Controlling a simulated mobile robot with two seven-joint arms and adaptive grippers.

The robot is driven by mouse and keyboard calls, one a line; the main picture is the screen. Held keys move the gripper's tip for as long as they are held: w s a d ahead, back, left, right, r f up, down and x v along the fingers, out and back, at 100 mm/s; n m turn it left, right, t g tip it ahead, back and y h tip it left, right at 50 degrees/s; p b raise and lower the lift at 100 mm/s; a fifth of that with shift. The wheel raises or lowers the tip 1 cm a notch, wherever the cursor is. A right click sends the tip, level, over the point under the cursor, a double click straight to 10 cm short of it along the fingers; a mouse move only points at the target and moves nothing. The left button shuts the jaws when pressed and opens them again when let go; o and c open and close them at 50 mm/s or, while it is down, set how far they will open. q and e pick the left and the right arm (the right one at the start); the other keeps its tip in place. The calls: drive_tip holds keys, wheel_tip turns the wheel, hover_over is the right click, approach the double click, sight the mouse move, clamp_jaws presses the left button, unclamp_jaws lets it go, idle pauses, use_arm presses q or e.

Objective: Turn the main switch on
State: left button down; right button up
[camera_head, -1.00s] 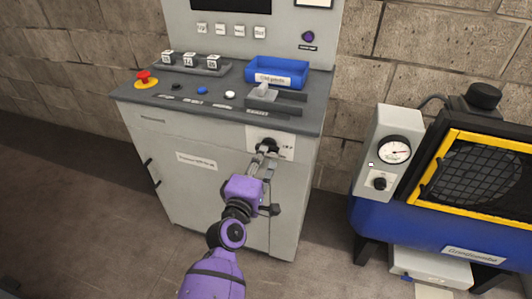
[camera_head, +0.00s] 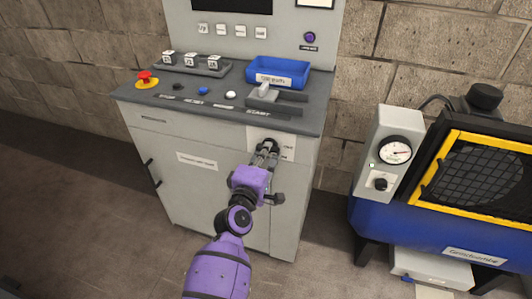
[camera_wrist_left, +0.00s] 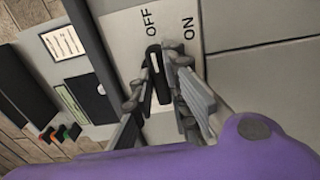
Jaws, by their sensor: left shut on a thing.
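The main switch is a black rotary knob (camera_head: 270,144) on a white plate at the upper right of the grey cabinet's front. In the left wrist view the knob (camera_wrist_left: 154,66) has a white line, and its plate (camera_wrist_left: 168,22) reads OFF and ON. The line points roughly towards OFF. My left gripper (camera_head: 266,153) is at the knob, with one finger on each side of it, shut on it. The left wrist view shows the fingers (camera_wrist_left: 158,88) around the knob, partly hiding it. My right gripper is not in view.
The cabinet top (camera_head: 150,103) holds a red emergency button (camera_head: 147,77), a blue tray (camera_head: 277,72) and several small buttons. A blue machine with a yellow-framed grille (camera_head: 485,175) and a gauge (camera_head: 396,151) stands at the right. Open floor lies at the left.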

use_arm(q)
drive_tip(key=shift+m, duration=0.3)
drive_tip(key=shift+m+p, duration=2.5)
drive_tip(key=shift+m, duration=6.1)
drive_tip(key=c, duration=1.7)
unclamp_jaws()
